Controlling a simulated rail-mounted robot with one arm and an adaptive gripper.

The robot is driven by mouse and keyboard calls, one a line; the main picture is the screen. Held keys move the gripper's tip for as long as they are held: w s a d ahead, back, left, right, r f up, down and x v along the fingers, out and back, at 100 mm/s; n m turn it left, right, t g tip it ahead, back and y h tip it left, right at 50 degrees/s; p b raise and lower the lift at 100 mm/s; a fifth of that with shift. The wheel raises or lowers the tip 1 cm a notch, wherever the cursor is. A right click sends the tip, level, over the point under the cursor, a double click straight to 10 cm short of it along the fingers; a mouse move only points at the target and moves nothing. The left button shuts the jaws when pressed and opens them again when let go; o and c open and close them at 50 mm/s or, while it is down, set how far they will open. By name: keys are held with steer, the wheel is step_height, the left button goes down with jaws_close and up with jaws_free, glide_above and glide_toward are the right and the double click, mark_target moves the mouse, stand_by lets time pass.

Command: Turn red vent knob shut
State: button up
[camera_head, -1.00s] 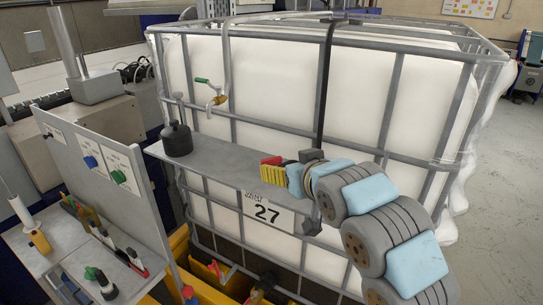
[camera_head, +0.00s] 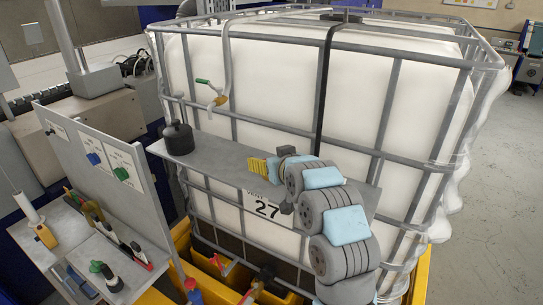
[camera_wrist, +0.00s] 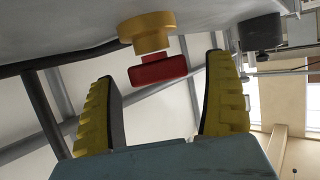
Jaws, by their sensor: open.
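In the wrist view, the red vent knob (camera_wrist: 158,70) is a short bar just off a round yellow body (camera_wrist: 145,32), which is seated on a grey surface at the top of the picture. My gripper (camera_wrist: 163,85) is open, with one yellow finger on each side of the knob in the picture. The knob lies nearer the left finger, and neither finger visibly touches it. I cannot tell how deep it is between them. In the head view, my gripper (camera_head: 258,167) is over the grey shelf in front of the white tank, and the knob is hidden there.
The shelf (camera_head: 215,160) carries a black canister (camera_head: 178,138) left of my gripper. A caged white tank (camera_head: 290,90) stands behind. A bent pipe with a green-handled valve (camera_head: 217,99) hangs above the shelf. A tool board (camera_head: 95,150) stands at left.

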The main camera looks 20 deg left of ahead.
steer(key=shift+w+a+f, duration=0.15)
steer(key=shift+w+a, duration=0.1)
steer(key=c, duration=1.2)
